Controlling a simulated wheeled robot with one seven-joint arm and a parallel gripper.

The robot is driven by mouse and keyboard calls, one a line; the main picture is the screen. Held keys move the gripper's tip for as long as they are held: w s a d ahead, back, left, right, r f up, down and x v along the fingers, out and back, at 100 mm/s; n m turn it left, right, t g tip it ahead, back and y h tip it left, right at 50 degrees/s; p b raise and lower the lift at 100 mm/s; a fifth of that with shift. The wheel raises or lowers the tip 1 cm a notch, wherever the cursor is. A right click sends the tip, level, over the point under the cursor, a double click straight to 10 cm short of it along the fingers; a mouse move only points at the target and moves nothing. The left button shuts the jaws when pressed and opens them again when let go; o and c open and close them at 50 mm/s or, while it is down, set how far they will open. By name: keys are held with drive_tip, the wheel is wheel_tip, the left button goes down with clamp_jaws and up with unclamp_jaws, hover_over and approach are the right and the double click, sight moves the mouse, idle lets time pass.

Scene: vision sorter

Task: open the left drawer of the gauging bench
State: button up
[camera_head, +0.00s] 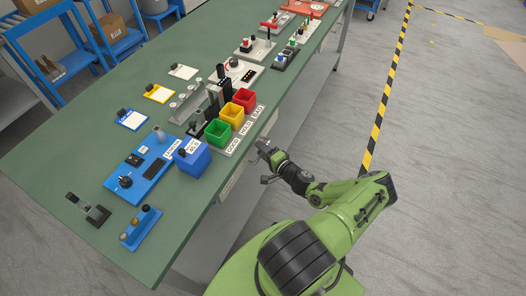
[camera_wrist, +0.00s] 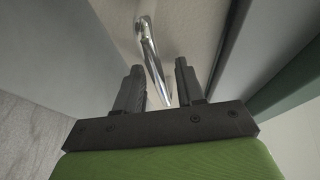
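The gauging bench (camera_head: 70,150) has a long green top with a grey frame below. A pale drawer front (camera_head: 232,184) shows partly under its front edge in the head view, beside my arm. My gripper (camera_head: 264,160) is at the bench's front side, below the top. In the wrist view my gripper (camera_wrist: 160,80) is open, with its two black fingers apart. A shiny metal bar handle (camera_wrist: 152,55) on a pale panel (camera_wrist: 185,25) runs into the space between the fingers. I cannot tell whether either finger touches it.
Green, yellow and red bins (camera_head: 218,132) stand near the bench's front edge above my gripper. A blue box (camera_head: 192,160) and a blue panel (camera_head: 140,170) stand left of them. The grey floor (camera_head: 440,150) to the right is open, crossed by yellow-black tape (camera_head: 381,110).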

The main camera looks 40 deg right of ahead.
clamp_jaws()
